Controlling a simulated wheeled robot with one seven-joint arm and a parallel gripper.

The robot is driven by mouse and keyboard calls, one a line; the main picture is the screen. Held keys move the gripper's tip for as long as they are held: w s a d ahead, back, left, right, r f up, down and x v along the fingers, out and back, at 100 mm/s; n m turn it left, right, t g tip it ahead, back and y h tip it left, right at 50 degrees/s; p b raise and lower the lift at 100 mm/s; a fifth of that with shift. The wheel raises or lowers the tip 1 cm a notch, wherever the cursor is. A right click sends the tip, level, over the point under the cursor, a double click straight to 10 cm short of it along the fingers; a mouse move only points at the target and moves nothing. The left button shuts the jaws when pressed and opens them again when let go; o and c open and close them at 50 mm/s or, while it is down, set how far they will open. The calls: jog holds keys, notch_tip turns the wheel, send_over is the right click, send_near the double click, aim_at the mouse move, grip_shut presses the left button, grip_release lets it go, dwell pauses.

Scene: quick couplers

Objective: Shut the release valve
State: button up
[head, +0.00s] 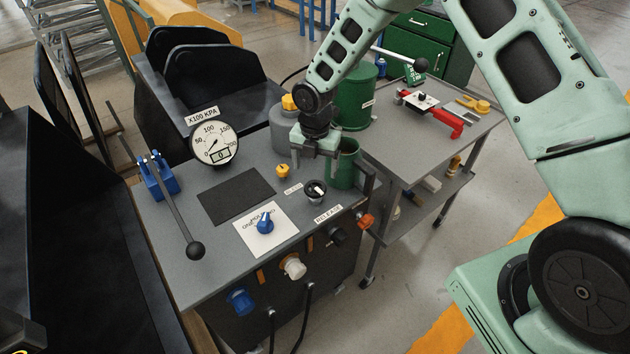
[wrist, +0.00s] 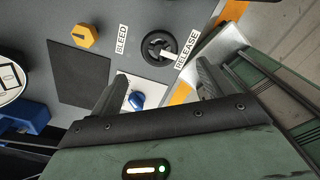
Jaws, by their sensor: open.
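The release valve (head: 316,191) is a round black knob with a white mark, on the grey bench panel behind the RELEASE label (head: 328,213). It also shows in the wrist view (wrist: 158,47), ahead of the fingers, with the label beside it. Whether it is open or closed, I cannot tell. My gripper (head: 316,152) is open and empty above the back right of the panel, apart from the knob. Its two fingers (wrist: 157,82) stand wide apart in the wrist view. A yellow bleed knob (head: 283,171) sits left of the release valve.
A blue selector knob (head: 265,222) on a white plate and a pressure gauge (head: 214,142) are to the left. A blue-based lever (head: 173,205) stands further left. A tool cart (head: 400,160) stands right.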

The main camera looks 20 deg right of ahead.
aim_at(315, 188)
notch_tip(315, 188, down, 8)
jog(key=shift+r+p, duration=0.25)
jog(key=shift+p, duration=0.5)
jog(key=shift+c, duration=0.3)
jog(key=c, duration=0.9)
